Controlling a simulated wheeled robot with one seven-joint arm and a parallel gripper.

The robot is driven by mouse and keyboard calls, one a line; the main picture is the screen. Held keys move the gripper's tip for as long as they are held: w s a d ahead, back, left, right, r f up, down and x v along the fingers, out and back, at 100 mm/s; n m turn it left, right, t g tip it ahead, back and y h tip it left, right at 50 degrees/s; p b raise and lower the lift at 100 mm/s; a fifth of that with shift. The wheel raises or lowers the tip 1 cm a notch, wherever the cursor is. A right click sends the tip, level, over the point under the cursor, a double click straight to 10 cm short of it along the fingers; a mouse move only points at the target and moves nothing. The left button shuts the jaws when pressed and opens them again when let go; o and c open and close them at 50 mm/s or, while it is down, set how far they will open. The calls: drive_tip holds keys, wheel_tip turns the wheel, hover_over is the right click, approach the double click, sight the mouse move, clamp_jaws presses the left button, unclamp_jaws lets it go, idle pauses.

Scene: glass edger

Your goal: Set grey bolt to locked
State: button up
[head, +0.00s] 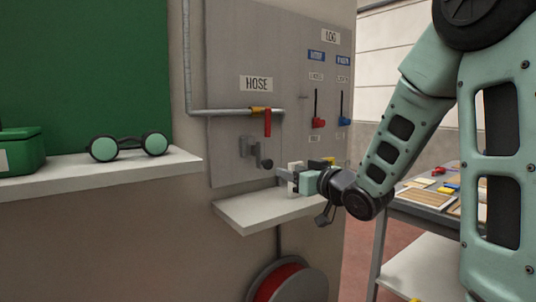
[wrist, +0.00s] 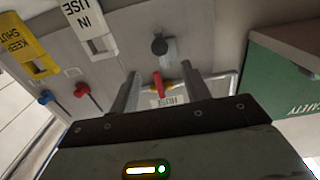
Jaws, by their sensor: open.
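The grey bolt (head: 250,148) appears to be the grey fitting with a dark round knob (head: 267,163) on the grey panel, below the HOSE pipe. Its markings, if any, are too small to read. In the wrist view the dark knob (wrist: 158,46) sits ahead of my fingers, on a grey plate. My gripper (head: 282,173) is open and empty, just right of and slightly below the knob in the head view. In the wrist view my gripper (wrist: 160,72) has its two fingers apart with nothing between them, and the knob is beyond the tips.
A red valve handle (head: 267,123) hangs from the pipe above. Red (head: 318,122) and blue (head: 343,120) levers are farther right. A white IN USE tag (wrist: 88,25) and a yellow KEEP SHUT tag (wrist: 22,45) are near. A pale shelf (head: 250,212) lies below my gripper.

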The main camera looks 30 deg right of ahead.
sight(269, 163)
drive_tip(key=w+p, duration=0.1)
drive_tip(key=p, duration=0.3)
drive_tip(key=w+p, duration=0.1)
drive_tip(key=p, duration=0.3)
drive_tip(key=shift+w+r+p, duration=0.2)
drive_tip(key=shift+r+p, duration=0.1)
drive_tip(key=shift+p, duration=0.05)
drive_tip(key=w, duration=0.5)
drive_tip(key=w+p, duration=0.1)
drive_tip(key=w, duration=0.2)
drive_tip(key=shift+w+a+f, duration=0.2)
drive_tip(key=shift+w+f, duration=0.05)
drive_tip(key=shift+w, duration=0.1)
